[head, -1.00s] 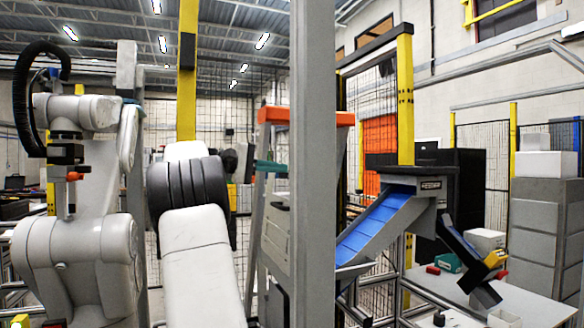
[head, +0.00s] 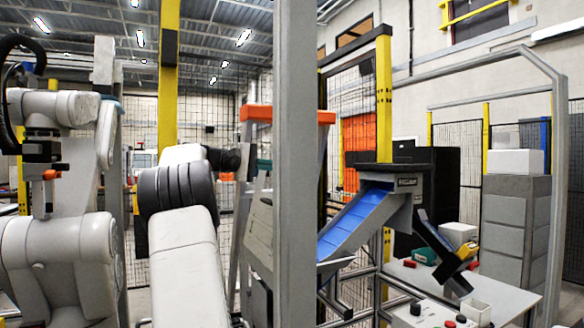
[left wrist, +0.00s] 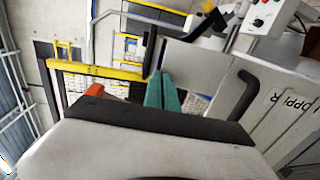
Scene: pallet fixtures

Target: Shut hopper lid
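In the left wrist view, a grey hopper (left wrist: 285,112) with partly visible lettering and a black bar handle stands at the right. A plain grey panel (left wrist: 195,62), apparently its raised lid, lies beside it, with a black bar (left wrist: 149,50) at its far edge. In the head view, a grey panel (head: 260,215) shows partly behind the post. My left gripper (left wrist: 161,78) has teal fingers side by side with no clear gap. Their tips are close to the black bar; I cannot tell if they touch. In the head view they show just above the grey panel. My right gripper is out of view.
A thick grey post (head: 296,170) stands in front of the panel. A blue chute (head: 355,222) and a bench (head: 500,295) with a control box (head: 430,314) are at the right. An orange-topped frame (head: 285,116) stands behind.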

